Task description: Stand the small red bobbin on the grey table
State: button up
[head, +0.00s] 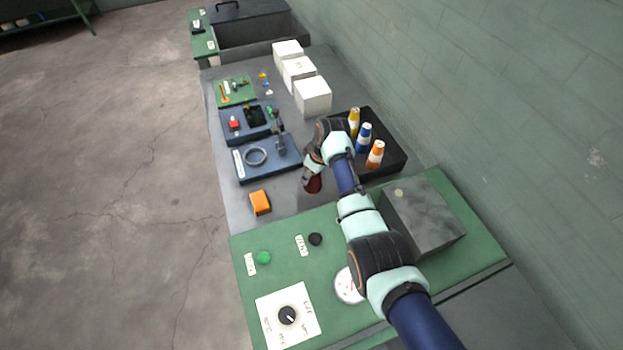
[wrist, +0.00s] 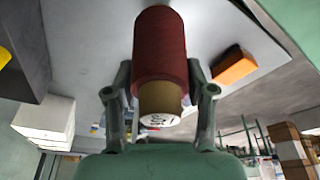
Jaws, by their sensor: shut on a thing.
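The small red bobbin (wrist: 160,48) is between the two fingers of my gripper (wrist: 160,92) in the wrist view, with its tan core and white labelled end facing the camera. My gripper is shut on it. In the head view the bobbin (head: 313,185) shows as a dark red shape below my gripper (head: 313,170), over the grey table (head: 285,205). I cannot tell whether it touches the table top. My wrist hides part of it in the head view.
A black tray (head: 398,160) with yellow, blue and orange-white bobbins stands right of my gripper. A blue fixture with a ring (head: 256,156) is to the left, and an orange block (head: 260,202) lies in front left. White boxes (head: 312,97) stand behind. Bare table lies between.

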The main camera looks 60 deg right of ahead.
aim_at(312, 179)
jog(key=shift+f+b, duration=0.35)
jog(key=shift+f, duration=1.25)
jog(key=shift+f, duration=0.25)
jog(key=o, duration=1.3)
jog(key=shift+r, duration=0.1)
jog(key=p+v, duration=0.3)
jog(key=v, duration=0.9)
jog(key=shift+p, duration=0.35)
jog(key=shift+w+a+r, duration=0.1)
jog(key=shift+a+r, duration=0.05)
